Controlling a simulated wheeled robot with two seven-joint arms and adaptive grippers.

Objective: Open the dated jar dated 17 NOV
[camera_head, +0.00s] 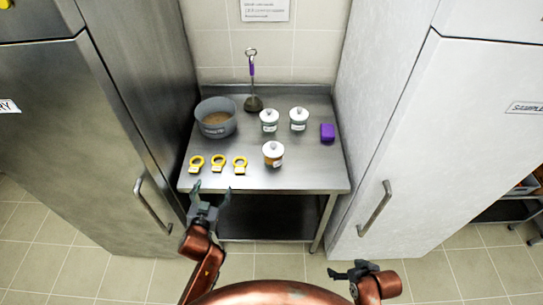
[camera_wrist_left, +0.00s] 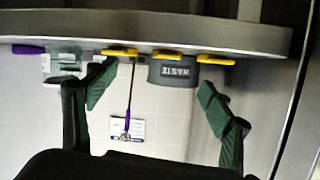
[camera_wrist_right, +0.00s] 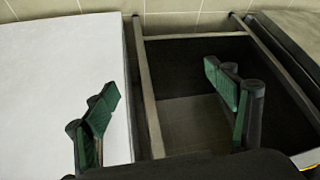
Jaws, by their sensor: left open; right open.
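Three small jars with white knobbed lids stand upright on the steel table: a back-left jar (camera_head: 269,122), a back-right jar (camera_head: 299,120) and a front jar (camera_head: 273,155) with brownish contents. All lids look seated. Their labels are too small to read, so I cannot tell which is dated 17 NOV. My left gripper (camera_head: 211,191) is open and empty at the table's front-left edge, away from the jars. Its fingers also show spread in the left wrist view (camera_wrist_left: 155,88). My right gripper (camera_head: 342,270) is open and empty, low in front of the table's right side.
The table's front right is clear.

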